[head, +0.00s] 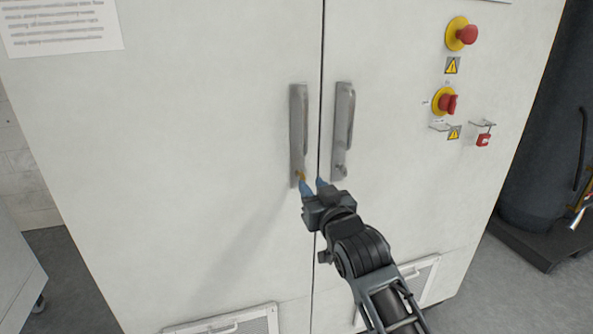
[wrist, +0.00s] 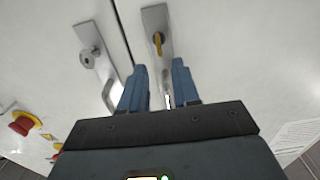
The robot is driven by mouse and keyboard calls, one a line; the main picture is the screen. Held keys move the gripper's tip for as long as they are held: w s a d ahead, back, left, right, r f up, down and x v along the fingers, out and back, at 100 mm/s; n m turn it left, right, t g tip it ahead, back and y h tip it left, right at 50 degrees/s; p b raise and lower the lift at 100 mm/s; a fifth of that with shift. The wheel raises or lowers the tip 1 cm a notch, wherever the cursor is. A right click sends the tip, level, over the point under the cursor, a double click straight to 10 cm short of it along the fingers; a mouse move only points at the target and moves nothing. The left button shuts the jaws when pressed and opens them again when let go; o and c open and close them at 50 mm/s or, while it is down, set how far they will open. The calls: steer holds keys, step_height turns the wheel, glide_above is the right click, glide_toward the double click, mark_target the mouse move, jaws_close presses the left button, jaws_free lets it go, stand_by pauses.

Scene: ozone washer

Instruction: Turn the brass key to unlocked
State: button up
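The brass key (head: 301,175) sits at the lower end of the left door's handle plate (head: 296,125), partly close to my fingers in the head view. In the wrist view the key (wrist: 158,42) shows as a small yellow piece on the grey plate (wrist: 155,20), just beyond the gap between my fingertips. My gripper (head: 313,184) has two blue fingers. In the wrist view the gripper (wrist: 159,66) is open, with nothing between the fingers. It appears apart from the key. I cannot tell which lock position the key shows.
The right door's handle (head: 345,115) stands close beside, with a round keyless lock (head: 341,171) at its lower end. Vent grilles (head: 240,322) lie low on the doors.

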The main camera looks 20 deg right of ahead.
mark_target(303, 174)
steer(key=shift+w+p, duration=0.35)
steer(key=shift+w, duration=3.25)
jaws_close()
